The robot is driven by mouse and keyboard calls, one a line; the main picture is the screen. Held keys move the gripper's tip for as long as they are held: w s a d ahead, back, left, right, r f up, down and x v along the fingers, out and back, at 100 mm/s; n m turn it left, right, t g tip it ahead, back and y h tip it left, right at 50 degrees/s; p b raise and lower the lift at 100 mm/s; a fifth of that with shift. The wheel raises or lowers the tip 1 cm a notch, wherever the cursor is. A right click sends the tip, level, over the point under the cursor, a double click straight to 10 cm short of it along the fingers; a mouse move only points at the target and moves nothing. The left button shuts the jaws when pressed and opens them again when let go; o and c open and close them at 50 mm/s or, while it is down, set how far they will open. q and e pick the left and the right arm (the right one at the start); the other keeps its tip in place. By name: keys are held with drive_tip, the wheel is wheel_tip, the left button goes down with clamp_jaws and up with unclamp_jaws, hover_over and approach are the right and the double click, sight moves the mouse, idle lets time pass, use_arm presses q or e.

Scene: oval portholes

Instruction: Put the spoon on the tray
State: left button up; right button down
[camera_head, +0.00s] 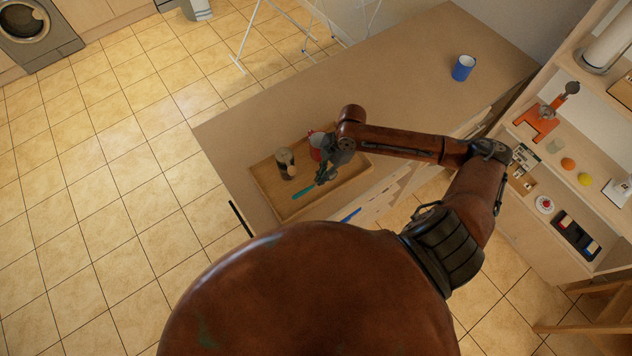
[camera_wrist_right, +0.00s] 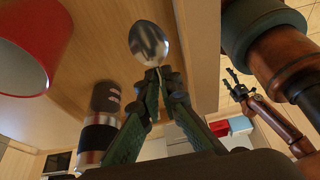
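The brown tray (camera_head: 282,205) lies on the near left corner of the tabletop. My right gripper (camera_head: 321,182) is over its right part. In the right wrist view, my right gripper (camera_wrist_right: 155,76) has its fingertips together on the spoon (camera_wrist_right: 149,43), just behind the metal bowl; the rest of the spoon is hidden. The head view does not show the bowl clearly. A slim teal thing (camera_head: 303,192) shows beside the gripper there; I cannot tell whether it is part of the spoon. My left gripper (camera_wrist_right: 236,86) shows small in the wrist view, fingers apart, seemingly empty.
Shelves with small items (camera_head: 568,163) are at the right.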

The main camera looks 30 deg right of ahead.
sight(313, 189)
drive_tip(key=shift+w+a+f, duration=0.45)
drive_tip(key=shift+w+f, duration=0.05)
drive_tip(key=shift+f, duration=0.25)
drive_tip(key=shift+w+a+f, duration=0.2)
drive_tip(key=shift+a+f, duration=0.15)
drive_tip(key=shift+f, duration=0.1)
wheel_tip(313, 189, down, 2)
drive_tip(key=shift+d+f+p, duration=0.1)
drive_tip(key=shift+f+p, duration=0.1)
drive_tip(key=shift+p, duration=0.25)
drive_tip(key=shift+f, duration=0.3)
drive_tip(key=c, duration=2.2)
unclamp_jaws()
drive_tip(key=shift+o, duration=0.2)
